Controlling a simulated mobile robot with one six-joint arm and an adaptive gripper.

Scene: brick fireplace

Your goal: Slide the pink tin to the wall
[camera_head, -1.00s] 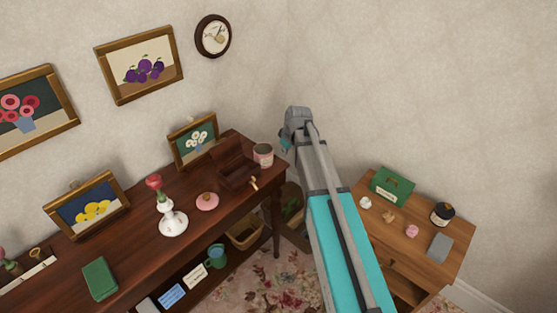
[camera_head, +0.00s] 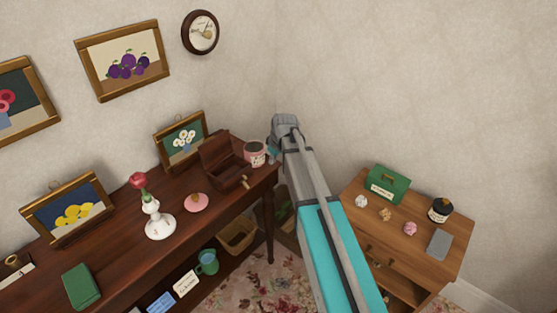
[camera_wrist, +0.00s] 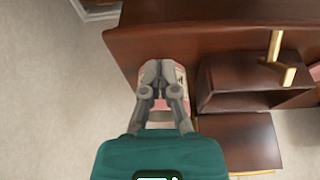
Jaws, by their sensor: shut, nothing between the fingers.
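The pink tin (camera_head: 254,154), with a dark top, stands upright near the right end of the dark wooden table (camera_head: 110,228), beside the open brown box. My gripper (camera_wrist: 160,72) is shut and empty. In the wrist view its fingers lie across the tin (camera_wrist: 181,76) and hide much of it. In the head view my gripper is at the tin's right side, mostly hidden behind my arm; I cannot tell whether it touches. The back wall (camera_head: 245,85) rises behind the table, with a gap behind the tin.
The open brown box (camera_head: 220,172) is just left of the tin, with a brass piece (camera_wrist: 279,58) projecting from it. A framed flower picture (camera_head: 182,143) stands behind. A small cabinet (camera_head: 390,244) stands right.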

